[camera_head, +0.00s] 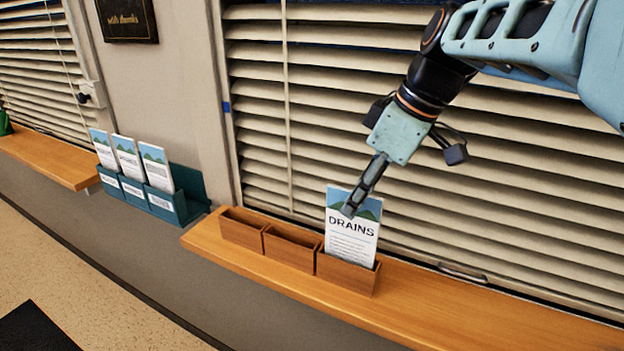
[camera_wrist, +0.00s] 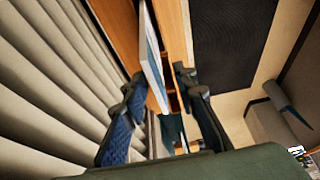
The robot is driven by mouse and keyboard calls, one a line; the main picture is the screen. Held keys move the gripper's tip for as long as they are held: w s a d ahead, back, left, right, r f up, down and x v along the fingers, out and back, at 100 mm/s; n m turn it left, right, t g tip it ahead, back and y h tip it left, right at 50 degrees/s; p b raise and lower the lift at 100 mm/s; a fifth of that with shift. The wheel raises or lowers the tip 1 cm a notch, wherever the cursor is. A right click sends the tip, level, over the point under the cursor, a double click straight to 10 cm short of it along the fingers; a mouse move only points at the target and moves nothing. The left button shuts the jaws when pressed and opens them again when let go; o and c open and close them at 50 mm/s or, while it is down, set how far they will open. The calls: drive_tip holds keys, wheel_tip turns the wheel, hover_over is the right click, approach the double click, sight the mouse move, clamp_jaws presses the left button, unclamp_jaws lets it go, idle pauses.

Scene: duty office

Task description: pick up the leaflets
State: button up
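The leaflets marked DRAINS (camera_head: 352,235) stand upright in the right-hand one of three wooden boxes (camera_head: 345,276) on the window sill. My gripper (camera_head: 351,207) is at their upper part, pointing down, and one finger covers part of the picture on the front. In the wrist view my gripper (camera_wrist: 164,82) has its two fingers spread, with the leaflets (camera_wrist: 153,62) showing edge-on in the gap between them. I cannot tell whether either finger touches them. The lower part of the leaflets is hidden in the box.
The other two wooden boxes (camera_head: 265,236) look empty. A teal rack (camera_head: 166,203) to the left holds three more leaflet stacks (camera_head: 130,158). Closed blinds (camera_head: 480,190) stand close behind the boxes. The wooden sill (camera_head: 450,312) is clear to the right.

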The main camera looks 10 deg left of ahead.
sight(346, 219)
drive_tip(key=shift+w+d+x, duration=0.1)
drive_tip(key=shift+d+x, duration=0.05)
drive_tip(key=shift+x, duration=1.45)
drive_tip(key=shift+w+d+x, duration=0.1)
drive_tip(key=shift+d+x, duration=0.05)
drive_tip(key=shift+x, duration=1.45)
clamp_jaws()
